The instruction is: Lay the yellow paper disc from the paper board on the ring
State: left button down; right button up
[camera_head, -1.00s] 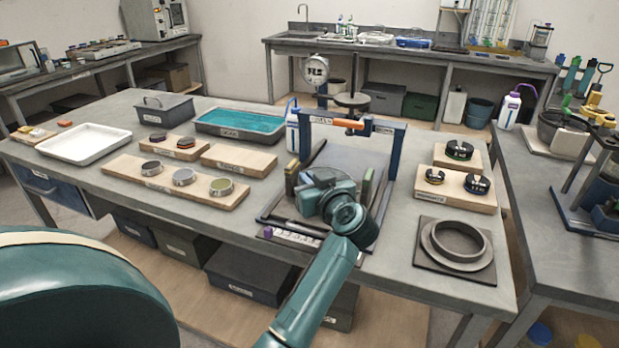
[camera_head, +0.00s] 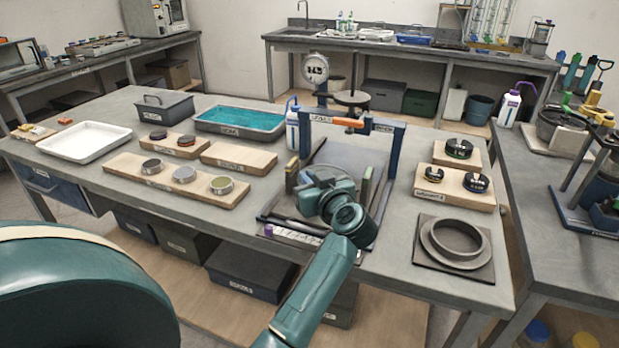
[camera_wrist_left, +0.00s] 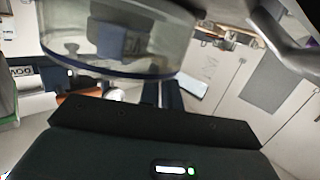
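A grey raised ring (camera_head: 455,240) lies on a dark square plate at the right front of the table. I cannot pick out a yellow paper disc with certainty. A front-left wooden board (camera_head: 215,199) carries three shallow round tins, the right one with a yellowish-olive face (camera_head: 222,184). Which board is the paper board is unclear. My left gripper (camera_head: 325,190) is over the dark bed of the central frame, well left of the ring; its fingers are hidden or too small to read. The left wrist view shows a clear, blue-rimmed curved thing (camera_wrist_left: 115,65) close up. My right gripper is not seen.
The blue frame (camera_head: 388,150) with an orange-handled bar stands around the central bed. A white tray (camera_head: 84,156), a teal-filled tray (camera_head: 238,134) and a bottle (camera_head: 292,128) are behind.

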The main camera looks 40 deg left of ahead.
pick_arm(q)
jog(key=shift+f+p, duration=0.25)
jog(key=shift+p, duration=0.05)
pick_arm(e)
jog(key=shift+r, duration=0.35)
pick_arm(q)
jog(key=c, duration=1.5)
grip_release()
jog(key=shift+c, duration=0.2)
